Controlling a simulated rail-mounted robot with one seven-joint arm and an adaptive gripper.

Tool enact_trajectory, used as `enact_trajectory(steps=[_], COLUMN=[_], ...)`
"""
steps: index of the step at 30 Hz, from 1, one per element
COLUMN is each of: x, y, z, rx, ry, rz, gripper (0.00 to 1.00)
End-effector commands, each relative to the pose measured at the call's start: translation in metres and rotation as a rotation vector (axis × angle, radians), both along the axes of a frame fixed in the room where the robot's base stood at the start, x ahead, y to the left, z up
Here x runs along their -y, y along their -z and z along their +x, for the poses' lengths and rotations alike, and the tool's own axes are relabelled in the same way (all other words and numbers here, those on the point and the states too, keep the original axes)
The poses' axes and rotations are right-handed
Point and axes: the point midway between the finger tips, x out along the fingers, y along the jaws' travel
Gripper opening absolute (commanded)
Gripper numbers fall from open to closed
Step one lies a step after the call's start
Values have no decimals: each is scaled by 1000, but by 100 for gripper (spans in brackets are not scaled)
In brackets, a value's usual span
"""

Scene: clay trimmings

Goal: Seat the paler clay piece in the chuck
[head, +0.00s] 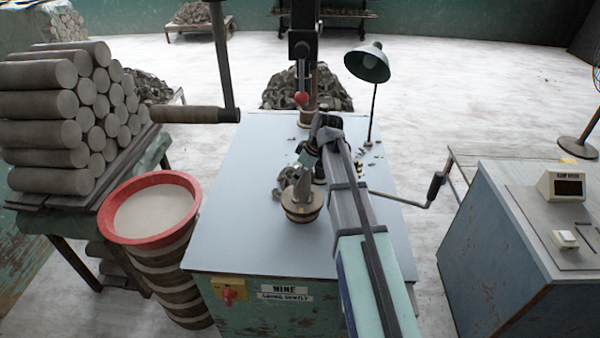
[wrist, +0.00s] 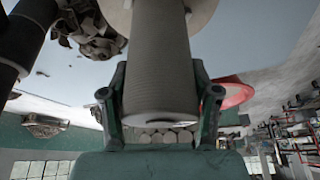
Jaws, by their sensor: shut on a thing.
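My gripper (wrist: 160,98) is shut on a grey clay piece (wrist: 158,60), a ridged cylinder, with one finger on each side of it. In the head view my gripper (head: 306,162) is above the chuck, and the clay piece (head: 301,188) shows below it, slightly tilted. The round tan chuck (head: 303,213) stands on the blue-grey bench top. In the wrist view the chuck's pale disc (wrist: 203,12) is behind the piece's far end. I cannot tell whether the piece touches the chuck or sits in it. No second loose piece is clear for comparing paleness.
Clay trimmings (head: 284,180) lie left of the chuck. A green lamp (head: 367,64) stands at the bench's back right. A red-rimmed bin (head: 115,236) and stacked clay logs (head: 45,105) are at left. The bench's left side (head: 240,200) is clear.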

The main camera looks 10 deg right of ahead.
Motion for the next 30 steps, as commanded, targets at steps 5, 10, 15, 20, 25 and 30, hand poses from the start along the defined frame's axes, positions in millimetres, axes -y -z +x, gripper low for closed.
enact_trajectory(steps=[5,10,15,20,25,30], x=[0,0,0,0,2,9], y=[0,2,2,2,-5,-24], z=[0,0,0,0,-1,-6], rx=[2,0,0,0,2,2], ry=[-1,-1,-1,-1,-1,1], rz=[0,0,0,0,0,0], gripper=[0,82,86,86,86,86])
